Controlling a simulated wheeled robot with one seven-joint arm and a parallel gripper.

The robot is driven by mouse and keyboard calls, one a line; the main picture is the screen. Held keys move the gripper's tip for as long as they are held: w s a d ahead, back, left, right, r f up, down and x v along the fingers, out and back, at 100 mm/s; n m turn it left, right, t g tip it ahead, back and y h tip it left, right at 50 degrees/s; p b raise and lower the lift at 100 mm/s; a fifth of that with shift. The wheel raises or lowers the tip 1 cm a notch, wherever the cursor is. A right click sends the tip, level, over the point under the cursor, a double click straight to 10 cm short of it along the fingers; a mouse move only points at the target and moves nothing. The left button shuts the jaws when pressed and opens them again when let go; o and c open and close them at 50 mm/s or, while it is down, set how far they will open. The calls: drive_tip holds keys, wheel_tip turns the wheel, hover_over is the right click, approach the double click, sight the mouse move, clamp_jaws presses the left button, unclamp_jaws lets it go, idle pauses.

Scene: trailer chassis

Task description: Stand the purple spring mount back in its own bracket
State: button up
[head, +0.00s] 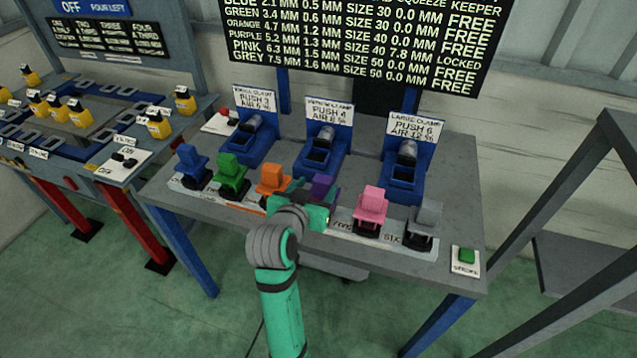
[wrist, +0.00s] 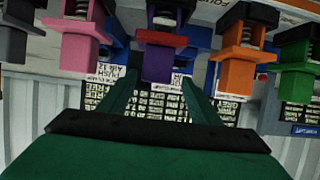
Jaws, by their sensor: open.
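The purple spring mount (head: 322,186) stands in the row on the front of the grey bench, between the orange mount (head: 272,178) and the pink mount (head: 371,205). My gripper (head: 312,212) is in front of it and hides its lower part in the head view. In the upside-down wrist view the purple mount (wrist: 158,62) is centred beyond my open fingers (wrist: 160,88), with a dark red band across it. The fingers are on either side of its line and nothing is held. I cannot tell whether they overlap it in depth. Its bracket is not clearly visible.
Blue (head: 192,163), green (head: 231,173) and grey (head: 426,221) mounts stand in the same row. Three blue clamps (head: 404,172) stand behind. A green button (head: 467,256) is at the right corner. A sign board (head: 365,35) hangs behind; another bench (head: 75,130) is left.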

drive_tip(key=v, duration=0.7)
drive_tip(key=s+d+f+n+t+y, duration=0.15)
drive_tip(key=s+f+n+y, duration=0.3)
drive_tip(key=s+f, duration=1.25)
drive_tip(key=s+d+f+t, duration=0.1)
drive_tip(key=s, duration=2)
drive_tip(key=shift+d+f+m, duration=0.25)
drive_tip(key=shift+m, duration=0.2)
drive_tip(key=shift+c, duration=0.4)
